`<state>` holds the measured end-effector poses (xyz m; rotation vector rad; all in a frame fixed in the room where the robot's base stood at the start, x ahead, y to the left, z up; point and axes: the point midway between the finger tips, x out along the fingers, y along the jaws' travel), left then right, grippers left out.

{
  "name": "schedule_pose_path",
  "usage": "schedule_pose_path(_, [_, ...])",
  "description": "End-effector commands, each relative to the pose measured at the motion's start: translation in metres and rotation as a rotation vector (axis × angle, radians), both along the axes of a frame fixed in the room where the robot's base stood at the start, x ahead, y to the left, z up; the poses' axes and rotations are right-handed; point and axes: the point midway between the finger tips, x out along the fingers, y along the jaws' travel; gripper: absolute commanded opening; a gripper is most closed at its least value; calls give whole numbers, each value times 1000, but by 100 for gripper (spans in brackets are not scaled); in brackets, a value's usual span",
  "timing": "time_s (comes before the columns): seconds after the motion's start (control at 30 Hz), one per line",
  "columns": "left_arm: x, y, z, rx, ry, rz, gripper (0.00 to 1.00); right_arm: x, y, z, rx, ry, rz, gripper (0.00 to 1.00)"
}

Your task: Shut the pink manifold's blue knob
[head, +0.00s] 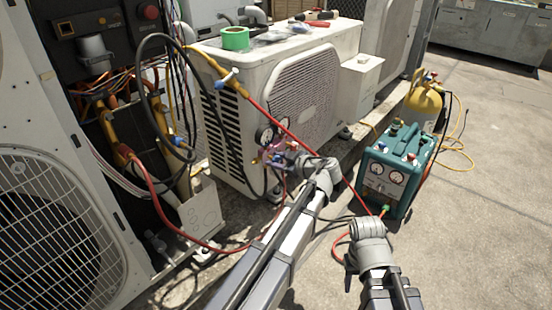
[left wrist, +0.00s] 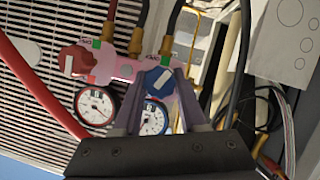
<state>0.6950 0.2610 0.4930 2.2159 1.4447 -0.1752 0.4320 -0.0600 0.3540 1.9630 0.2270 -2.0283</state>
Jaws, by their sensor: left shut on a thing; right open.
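The pink manifold (head: 272,155) hangs by the front left corner of the middle condenser. In the left wrist view its pink body (left wrist: 124,68) carries a red knob (left wrist: 76,60), two round gauges and the blue knob (left wrist: 158,82). My left gripper (head: 288,157) is at the manifold. In the left wrist view its fingers (left wrist: 160,88) are shut on the blue knob, one on each side. The fingers partly cover the right gauge (left wrist: 153,118). My right gripper (head: 366,232) is low and to the right, away from the manifold; its fingers are hard to make out.
Red, black and yellow hoses loop around the manifold. A teal recovery machine (head: 397,168) and a yellow cylinder (head: 423,106) stand on the right. Green tape (head: 235,38) and tools lie on the condenser (head: 345,38). An open electrical panel is at left.

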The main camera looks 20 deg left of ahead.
Motion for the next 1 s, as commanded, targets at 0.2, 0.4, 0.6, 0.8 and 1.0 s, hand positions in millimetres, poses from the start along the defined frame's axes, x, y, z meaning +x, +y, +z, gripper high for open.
schedule_pose_path(0.2, [1,-1,0,42,124,0,0,0,0,3,0,0,0,50])
schedule_pose_path(0.4, [1,-1,0,68,197,1,0,0,0,4,0,0,0,50])
schedule_pose_path(0.6, [1,-1,-1,79,228,0,0,0,0,5,0,0,0,50])
schedule_pose_path(0.8, [0,-1,-1,81,235,0,0,0,0,5,0,0,0,50])
schedule_pose_path(1.0, [0,-1,-1,80,234,0,0,0,0,5,0,0,0,50])
